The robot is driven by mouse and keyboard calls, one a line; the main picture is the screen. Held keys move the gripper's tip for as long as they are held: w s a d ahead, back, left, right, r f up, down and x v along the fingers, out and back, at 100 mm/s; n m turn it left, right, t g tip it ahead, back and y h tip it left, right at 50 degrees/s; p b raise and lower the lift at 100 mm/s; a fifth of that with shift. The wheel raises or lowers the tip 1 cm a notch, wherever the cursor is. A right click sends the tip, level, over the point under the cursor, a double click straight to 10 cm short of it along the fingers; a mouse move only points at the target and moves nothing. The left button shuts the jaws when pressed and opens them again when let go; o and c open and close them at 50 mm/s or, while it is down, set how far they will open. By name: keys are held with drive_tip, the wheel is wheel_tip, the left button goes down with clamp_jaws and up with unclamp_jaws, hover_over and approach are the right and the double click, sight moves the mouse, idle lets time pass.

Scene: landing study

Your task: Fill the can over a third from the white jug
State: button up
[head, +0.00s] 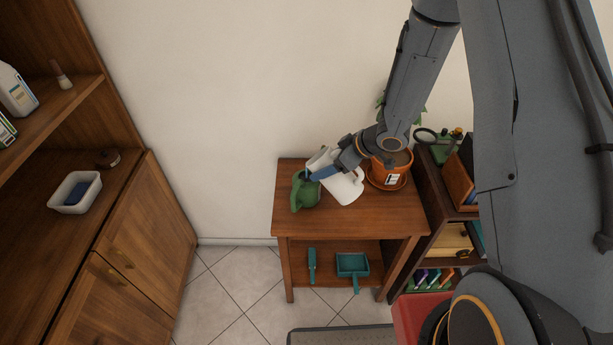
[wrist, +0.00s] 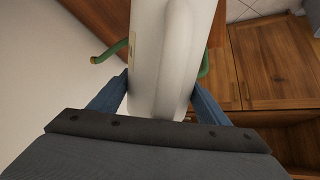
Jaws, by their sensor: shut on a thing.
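The green can (head: 304,191) stands on the left part of the small wooden table in the head view. My gripper (head: 326,172) is shut on the white jug (head: 346,187), just right of the can. The jug looks tilted, its upper end toward the can. In the wrist view the jug (wrist: 174,50) fills the middle between my blue fingers, and green parts of the can (wrist: 107,51) show on both sides behind it. Whether anything flows, and the can's fill level, cannot be seen.
A potted plant in an orange pot (head: 391,169) stands close right of the jug on the wooden table (head: 385,222). A teal dustpan (head: 352,264) and brush lie on its lower shelf. A crowded shelf (head: 433,190) stands right. Tiled floor (head: 235,285) is open at left.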

drive_tip(key=shift+w+r, duration=0.1)
drive_tip(key=shift+r, duration=0.05)
drive_tip(key=shift+a+h, duration=0.15)
drive_tip(key=shift+h, duration=0.15)
idle(1.0)
